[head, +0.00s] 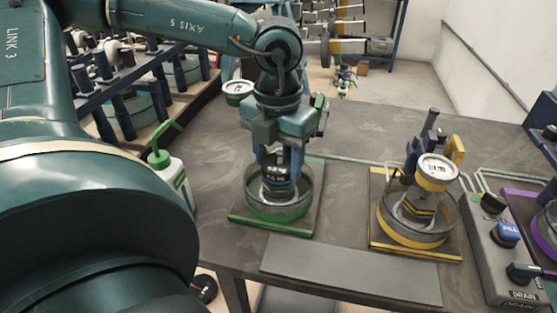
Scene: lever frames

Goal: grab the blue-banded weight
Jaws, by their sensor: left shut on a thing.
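My left gripper (279,158) points down over the green-rimmed round pan (275,211) on the left of the table. It is shut on a dark weight with light markings (278,171), with blue showing at its sides, which I take for the blue-banded weight. The weight is at the pan's opening, upright as far as I can see. The fingers hide part of it, and I cannot tell whether its base touches what lies below. My right gripper is not in view.
A yellow-rimmed pan (413,239) with a dial (437,169) stands to the right. Further right is a grey control box (494,250) with knobs. A green-capped bottle (170,178) stands left of the green pan. A flat grey plate (350,270) lies in front. The back of the table is mostly clear.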

